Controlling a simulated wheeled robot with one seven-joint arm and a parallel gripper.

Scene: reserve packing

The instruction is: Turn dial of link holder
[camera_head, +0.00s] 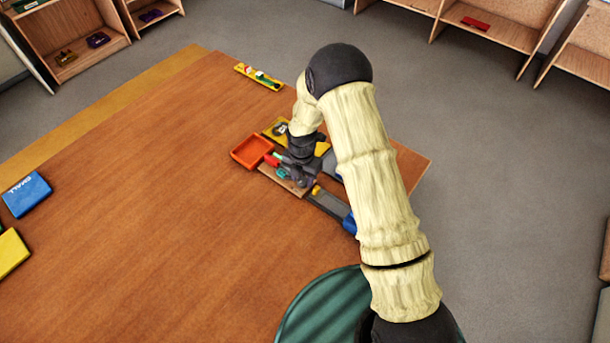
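A small cluster of fixtures lies on the wooden table (160,210) under my arm. In it, a yellow plate (268,132) carries a dark round part that looks like a dial (279,130). I cannot tell for sure which piece is the link holder. My gripper (290,174) points down over the near part of the cluster, in front of the yellow plate. Small teal, red and green bits show around its fingers. The fingers are too small and dark to tell open from shut, and my wrist and forearm hide the cluster's right side.
An orange-red tray (252,151) sits just left of the cluster. A yellow strip with small parts (258,77) lies at the table's far edge. A blue box (27,194) and a yellow box (11,252) are at the left. The table's middle left is clear. Shelves line the walls.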

